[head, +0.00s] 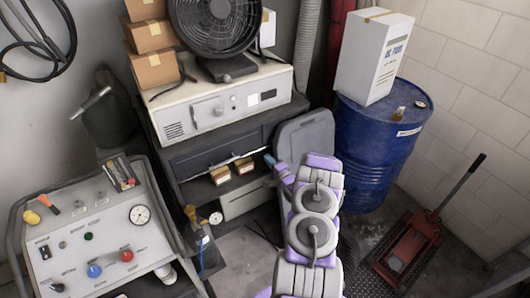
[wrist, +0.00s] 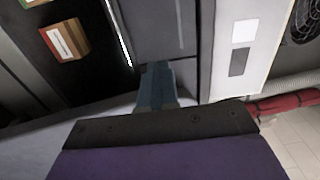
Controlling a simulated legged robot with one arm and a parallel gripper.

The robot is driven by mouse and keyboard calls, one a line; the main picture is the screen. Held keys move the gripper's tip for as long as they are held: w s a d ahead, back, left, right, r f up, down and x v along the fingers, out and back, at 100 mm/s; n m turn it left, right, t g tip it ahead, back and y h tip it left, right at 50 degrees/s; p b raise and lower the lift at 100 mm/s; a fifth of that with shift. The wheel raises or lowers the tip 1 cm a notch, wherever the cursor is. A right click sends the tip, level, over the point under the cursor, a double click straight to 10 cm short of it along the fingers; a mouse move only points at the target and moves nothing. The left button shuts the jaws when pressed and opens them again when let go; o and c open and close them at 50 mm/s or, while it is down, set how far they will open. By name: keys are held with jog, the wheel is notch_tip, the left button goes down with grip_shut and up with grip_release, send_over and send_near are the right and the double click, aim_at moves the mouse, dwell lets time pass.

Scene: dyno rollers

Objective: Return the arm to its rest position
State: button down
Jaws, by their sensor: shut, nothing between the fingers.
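My arm (head: 313,225), purple and light grey, reaches up from the bottom of the head view towards the equipment cabinet. My gripper (head: 279,170) is at its far end, small and partly hidden there, beside the dark grey panel (head: 305,135). In the wrist view my gripper's blue-grey fingers (wrist: 157,80) are together with nothing between them. They point towards the cabinet front. I cannot tell whether they touch anything.
The cabinet's white top unit (head: 222,110) carries a fan (head: 215,30) and cardboard boxes (head: 153,70). Small boxes (head: 220,176) sit on a lower shelf. A blue drum (head: 375,150) and red floor jack (head: 405,250) are right, a gauge console (head: 95,235) left.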

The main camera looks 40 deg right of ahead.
jog(key=w+a+r+n+g, duration=0.5)
jog(key=w+a+r+n, duration=0.1)
jog(key=r, duration=0.4)
jog(key=s+a+r+n+g+y, duration=0.1)
jog(key=s+a+r+n+g, duration=0.15)
jog(key=a+r, duration=0.45)
jog(key=s+a+r+n+g, duration=0.25)
jog(key=s+a+r, duration=0.2)
jog(key=a, duration=0.35)
jog(key=s+a+r+n+g+y, duration=0.1)
jog(key=s+a+r+n+g, duration=0.2)
jog(key=s+a, duration=0.5)
jog(key=s+a+r+n+g+y, duration=0.1)
jog(key=s+a+r+n+g, duration=0.2)
jog(key=s+a, duration=0.5)
jog(key=s+a+r+n+g+y, duration=0.1)
jog(key=s+a+r+n+g, duration=0.2)
jog(key=s+a, duration=0.6)
jog(key=s+r, duration=0.1)
jog(key=s, duration=1.2)
jog(key=shift+r+n, duration=0.3)
